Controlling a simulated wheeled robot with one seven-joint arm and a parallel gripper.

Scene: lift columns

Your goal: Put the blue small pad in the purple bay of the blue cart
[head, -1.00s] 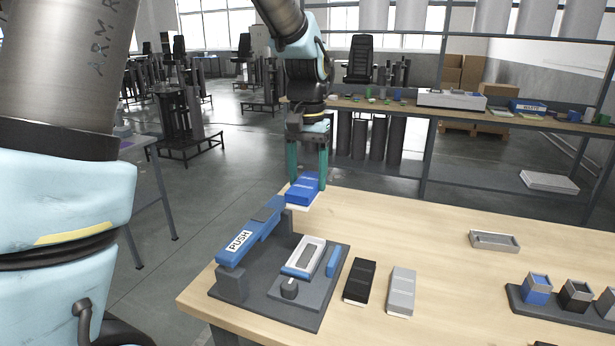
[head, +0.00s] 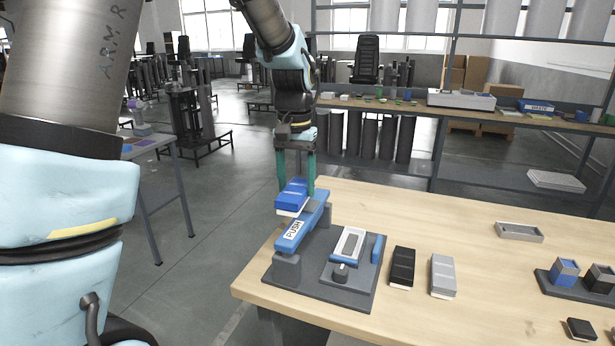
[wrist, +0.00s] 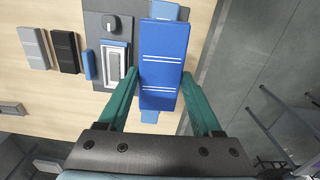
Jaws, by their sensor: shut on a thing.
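The blue small pad (head: 291,197) is a blue block with a pale underside and white stripes. It also shows in the wrist view (wrist: 163,62), between the green fingers. My gripper (head: 296,182) points down and is shut on the pad, holding it above the far left part of the workbench, by the blue PUSH bar. At the left edge, a blue-grey table or cart (head: 170,152) has purple patches on top, partly behind my arm. I cannot tell its bays apart.
The fixture with the blue PUSH bar (head: 294,235) stands under and in front of the pad. A black block (head: 402,268) and a grey block (head: 442,276) lie to its right, with a grey tray (head: 519,232) beyond. Open floor lies between the workbench and the left table.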

